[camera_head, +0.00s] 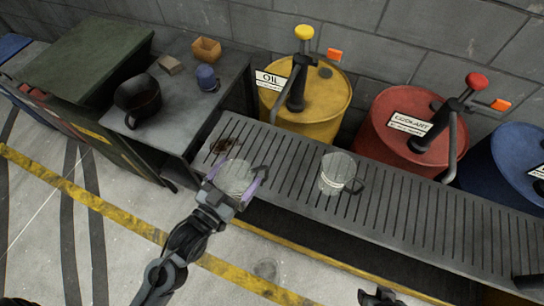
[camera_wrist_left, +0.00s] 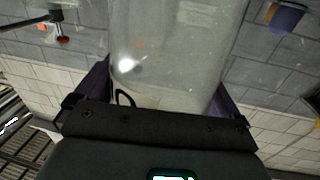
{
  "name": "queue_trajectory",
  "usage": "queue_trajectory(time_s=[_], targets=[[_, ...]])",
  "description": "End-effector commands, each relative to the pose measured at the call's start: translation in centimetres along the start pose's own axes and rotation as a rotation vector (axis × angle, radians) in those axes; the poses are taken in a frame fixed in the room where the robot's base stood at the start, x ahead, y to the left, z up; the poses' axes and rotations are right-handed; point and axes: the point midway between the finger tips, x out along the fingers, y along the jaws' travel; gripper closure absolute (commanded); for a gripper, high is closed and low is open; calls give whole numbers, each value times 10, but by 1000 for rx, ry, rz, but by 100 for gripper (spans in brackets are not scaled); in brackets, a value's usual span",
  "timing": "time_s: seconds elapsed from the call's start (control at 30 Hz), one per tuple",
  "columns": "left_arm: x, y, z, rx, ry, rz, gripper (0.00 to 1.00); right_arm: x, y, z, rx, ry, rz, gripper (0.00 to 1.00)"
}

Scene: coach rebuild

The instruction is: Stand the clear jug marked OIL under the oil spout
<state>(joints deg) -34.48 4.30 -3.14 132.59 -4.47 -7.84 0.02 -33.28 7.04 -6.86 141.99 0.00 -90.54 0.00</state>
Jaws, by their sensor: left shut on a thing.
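My left gripper (camera_head: 233,190) is shut on a clear jug (camera_head: 235,177), over or at the near edge of the slatted bench. In the left wrist view the jug (camera_wrist_left: 178,50) fills the space between the purple fingers; I cannot read any mark on it. A second clear jug (camera_head: 334,178) with a dark handle stands on the bench, to the right. The yellow drum (camera_head: 325,100) carries an OIL sign (camera_head: 271,79) and a yellow-knobbed pump, whose oil spout (camera_head: 278,97) curves down towards the bench. A dark part at the bottom edge appears to be my right gripper (camera_head: 379,297).
A grey table (camera_head: 180,130) at left holds a black pot, a blue container and a small box.

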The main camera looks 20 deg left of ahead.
Motion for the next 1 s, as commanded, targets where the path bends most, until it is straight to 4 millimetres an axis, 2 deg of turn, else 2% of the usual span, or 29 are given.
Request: queue_trajectory(time_s=[0.03,0.13,0.27,0.7,0.83,1.0], targets=[[0,0,6,0,1,0,36,4,-1,1,1,1,-1,57],[9,0,10,1,5,-1,36,8,-1,2,3,1,-3,57],[33,0,10,1,7,-1,36,14,-2,4,6,3,-6,57],[139,1,11,0,5,-1,36,41,-3,12,6,4,-5,57],[160,0,10,1,4,-1,36,46,-2,14,2,3,-2,57],[174,0,9,0,1,-1,36,49,-1,15,-3,3,2,57]])
